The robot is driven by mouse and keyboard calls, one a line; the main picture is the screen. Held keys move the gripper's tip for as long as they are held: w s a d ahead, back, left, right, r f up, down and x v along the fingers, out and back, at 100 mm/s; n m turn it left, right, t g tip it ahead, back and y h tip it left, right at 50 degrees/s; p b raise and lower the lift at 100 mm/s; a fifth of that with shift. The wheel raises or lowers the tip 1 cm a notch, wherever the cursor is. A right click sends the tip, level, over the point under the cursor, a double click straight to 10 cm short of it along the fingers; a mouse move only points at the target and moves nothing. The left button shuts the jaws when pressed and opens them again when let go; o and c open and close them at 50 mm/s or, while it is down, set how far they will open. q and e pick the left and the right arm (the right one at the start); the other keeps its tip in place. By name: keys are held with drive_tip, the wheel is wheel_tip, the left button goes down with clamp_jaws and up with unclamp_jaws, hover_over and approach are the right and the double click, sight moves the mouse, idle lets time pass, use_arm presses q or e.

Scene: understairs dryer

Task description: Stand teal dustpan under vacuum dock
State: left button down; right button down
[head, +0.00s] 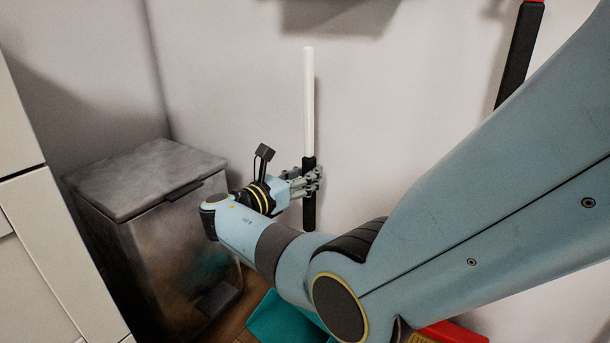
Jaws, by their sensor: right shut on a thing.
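My right gripper (306,184) is shut on the black grip (309,214) of an upright stick with a white upper shaft (308,95), in front of the pale wall. A teal piece (275,318), which looks like the dustpan, is low at the bottom of the head view, partly hidden behind my right arm. I cannot tell whether it is joined to the stick. No vacuum dock can be made out clearly. My left gripper is not in view.
A grey metal pedal bin (150,178) stands left of my gripper, beside white cabinet fronts (35,250). A black bar with a red top (520,50) is at upper right. A red thing (447,332) lies at the bottom, below my arm.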

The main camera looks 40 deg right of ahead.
drive_tip(key=shift+a, duration=0.1)
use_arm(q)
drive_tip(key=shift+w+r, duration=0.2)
use_arm(e)
drive_tip(key=shift+s+a+r, duration=0.1)
drive_tip(key=shift+a, duration=0.25)
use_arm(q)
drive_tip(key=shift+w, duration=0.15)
use_arm(e)
drive_tip(key=shift+d, duration=0.2)
drive_tip(key=shift+d, duration=0.35)
idle(0.3)
drive_tip(key=shift+c, duration=1)
unclamp_jaws()
